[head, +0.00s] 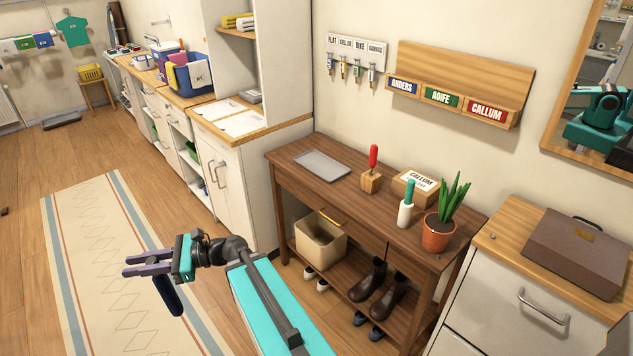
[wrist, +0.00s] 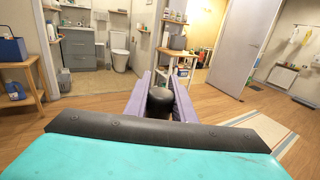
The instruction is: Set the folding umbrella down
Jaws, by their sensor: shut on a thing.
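My gripper (head: 128,265) is held out over the floor at the lower left of the head view, near the patterned runner. Its purple fingers are shut on a dark navy folding umbrella (head: 168,296). The umbrella hangs below the fingers, slightly tilted, clear of any surface. In the wrist view the umbrella's dark end (wrist: 160,102) shows between the two fingers; the rest of it is hidden.
A brown console table (head: 335,190) holds a grey tray (head: 322,165), a red-handled tool in a block (head: 371,180), a box (head: 414,185), a teal-handled brush (head: 406,212) and a potted plant (head: 438,235). Its lower shelf holds a bin (head: 318,247) and shoes. The runner (head: 120,260) is clear.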

